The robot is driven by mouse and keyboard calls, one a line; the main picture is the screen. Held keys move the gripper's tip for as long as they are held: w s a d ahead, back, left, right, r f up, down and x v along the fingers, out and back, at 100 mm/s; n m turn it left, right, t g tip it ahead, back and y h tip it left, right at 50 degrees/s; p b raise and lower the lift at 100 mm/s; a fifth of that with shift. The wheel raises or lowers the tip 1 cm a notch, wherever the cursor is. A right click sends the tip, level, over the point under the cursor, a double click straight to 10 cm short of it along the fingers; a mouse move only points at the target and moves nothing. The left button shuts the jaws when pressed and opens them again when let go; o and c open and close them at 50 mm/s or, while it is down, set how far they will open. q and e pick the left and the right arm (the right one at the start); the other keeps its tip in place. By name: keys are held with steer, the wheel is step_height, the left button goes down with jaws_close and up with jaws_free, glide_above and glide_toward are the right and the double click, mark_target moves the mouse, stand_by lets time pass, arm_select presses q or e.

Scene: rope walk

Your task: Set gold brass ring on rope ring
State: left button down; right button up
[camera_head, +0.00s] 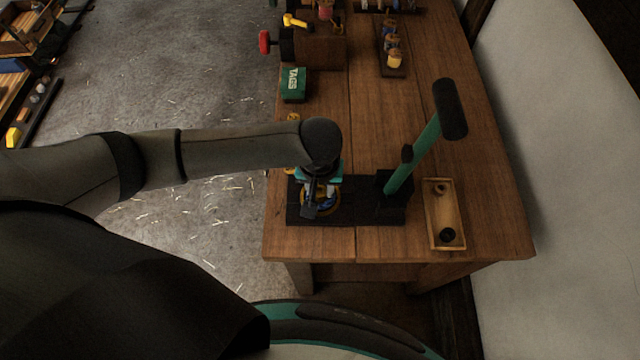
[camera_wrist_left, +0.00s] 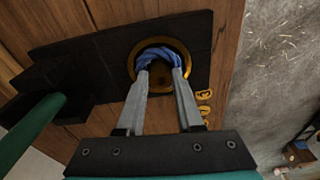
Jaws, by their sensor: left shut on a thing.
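My left gripper (camera_head: 318,208) points down over the black base of the press on the bench. In the left wrist view its two fingertips (camera_wrist_left: 162,72) are on a twisted blue rope ring (camera_wrist_left: 160,54), shut on it. A gold brass ring (camera_wrist_left: 185,52) surrounds the blue rope ring, with a dark middle, on the black base (camera_wrist_left: 95,60). The gold ring also shows in the head view (camera_head: 306,203) below the gripper, partly hidden by it. I cannot tell whether the rope ring touches the gold ring. My right gripper is not in view.
The press's green lever (camera_head: 425,150) rises right of the gripper. A wooden tray (camera_head: 433,212) with small dark rings lies further right. Small yellow pieces (camera_head: 292,117) and a green TAGS box (camera_head: 294,84) sit near the bench's left edge.

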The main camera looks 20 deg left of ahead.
arm_select(q)
steer(key=shift+f, duration=0.2)
steer(key=shift+c, duration=2.4)
jaws_free()
steer(key=shift+r, duration=0.15)
step_height(320, 180, up, 15)
steer(key=s+p, duration=0.1)
steer(key=p, duration=0.1)
steer(key=shift+s+d+p, duration=0.2)
steer(key=shift+s+p, duration=0.15)
steer(key=shift+p, duration=0.05)
